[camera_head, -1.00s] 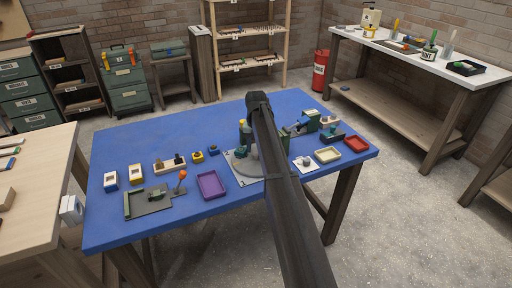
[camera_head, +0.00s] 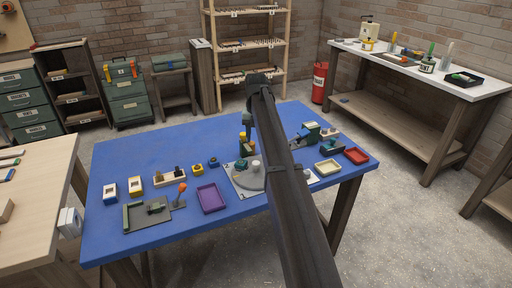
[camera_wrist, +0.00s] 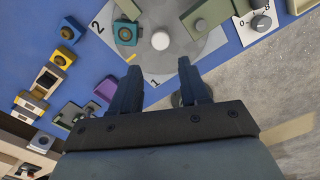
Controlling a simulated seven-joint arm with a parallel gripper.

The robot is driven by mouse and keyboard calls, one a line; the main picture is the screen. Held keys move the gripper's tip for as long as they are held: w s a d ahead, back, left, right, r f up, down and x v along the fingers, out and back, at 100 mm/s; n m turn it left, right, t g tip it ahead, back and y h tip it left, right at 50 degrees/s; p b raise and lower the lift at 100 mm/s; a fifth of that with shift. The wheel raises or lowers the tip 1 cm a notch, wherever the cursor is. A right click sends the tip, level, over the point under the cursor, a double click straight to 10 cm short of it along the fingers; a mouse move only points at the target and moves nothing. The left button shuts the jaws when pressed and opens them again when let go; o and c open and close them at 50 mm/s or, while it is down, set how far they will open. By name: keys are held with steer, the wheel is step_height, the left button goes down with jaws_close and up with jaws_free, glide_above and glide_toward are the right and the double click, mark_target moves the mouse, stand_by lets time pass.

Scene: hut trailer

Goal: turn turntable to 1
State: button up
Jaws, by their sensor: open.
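The turntable is a grey disc (camera_head: 250,181) on a white plate, near the middle of the blue table, partly behind my arm. In the wrist view the disc (camera_wrist: 178,50) fills the top middle. The head view hides the fingers.
A purple tray (camera_head: 211,198) and small blocks stand left of the turntable. A small dial (camera_wrist: 262,22) on a white plate is to its right. Cream (camera_head: 328,167) and red (camera_head: 356,155) trays are farther right. The back left of the blue table is clear.

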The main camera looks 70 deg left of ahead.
mark_target(256, 162)
steer(key=shift+r, duration=1.4)
steer(key=shift+o, duration=1.3)
steer(key=m, duration=0.5)
steer(key=shift+s, duration=0.1)
step_height(256, 162, down, 14)
steer(key=m, duration=1.6)
steer(key=shift+d+m, duration=0.1)
steer(key=shift+m, duration=0.2)
jaws_close()
